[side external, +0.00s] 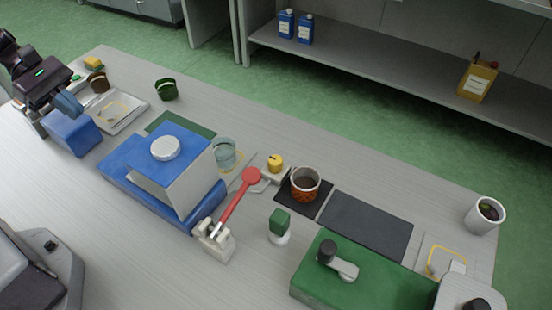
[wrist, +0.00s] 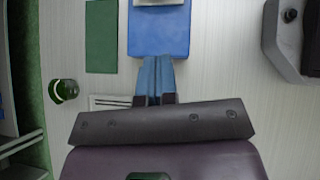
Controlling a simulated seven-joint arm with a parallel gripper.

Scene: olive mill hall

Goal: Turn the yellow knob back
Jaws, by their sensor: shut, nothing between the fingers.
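The yellow knob (side external: 275,161) sits on a small pale base near the middle of the bench in the side external view. It lies just right of the red lever's round end and left of the orange patterned cup. My gripper (side external: 70,105) is at the far left end of the bench, far from the knob. Its blue fingers are together and empty; they also show in the wrist view (wrist: 154,76). The knob does not show in the wrist view. The side view is too small to tell the knob's exact angle.
A blue machine (side external: 150,190) with a white block stands between my gripper and the knob. The red lever (side external: 238,200) rises close beside the knob, and the orange cup (side external: 304,183) stands on its other side. A glass (side external: 225,154) stands behind the machine. A blue block (side external: 73,132) is near my gripper.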

